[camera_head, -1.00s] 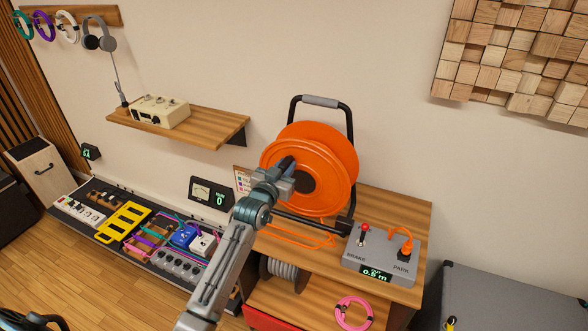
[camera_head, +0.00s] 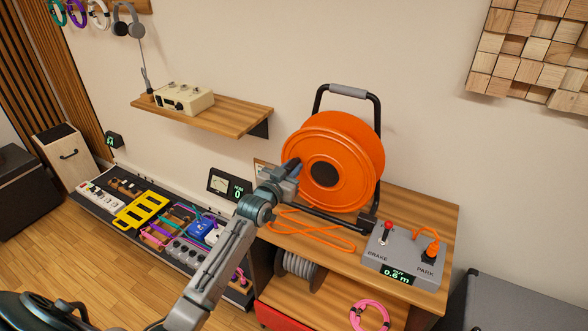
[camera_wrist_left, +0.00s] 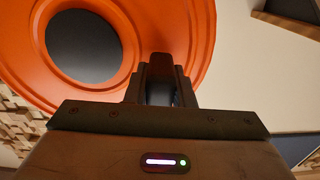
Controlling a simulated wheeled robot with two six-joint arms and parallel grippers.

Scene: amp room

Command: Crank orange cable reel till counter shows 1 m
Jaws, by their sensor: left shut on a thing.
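The orange cable reel (camera_head: 345,150) stands upright in a black frame on the wooden cabinet. My left gripper (camera_head: 291,170) is at the left side of the reel's face and is shut on the crank handle, which it mostly hides. In the left wrist view the reel (camera_wrist_left: 190,40) fills the top left, and my gripper (camera_wrist_left: 160,75) is in front of its rim. The counter (camera_head: 397,274) on the grey box reads 0.6 m. My right gripper is not in view.
The grey box (camera_head: 405,252) carries a red-tipped brake lever (camera_head: 387,230) and an orange plug (camera_head: 432,247) by PARK. Loose orange cable (camera_head: 325,234) lies on the cabinet top (camera_head: 440,205). A wall shelf (camera_head: 215,118) and a pedalboard (camera_head: 165,225) are at left.

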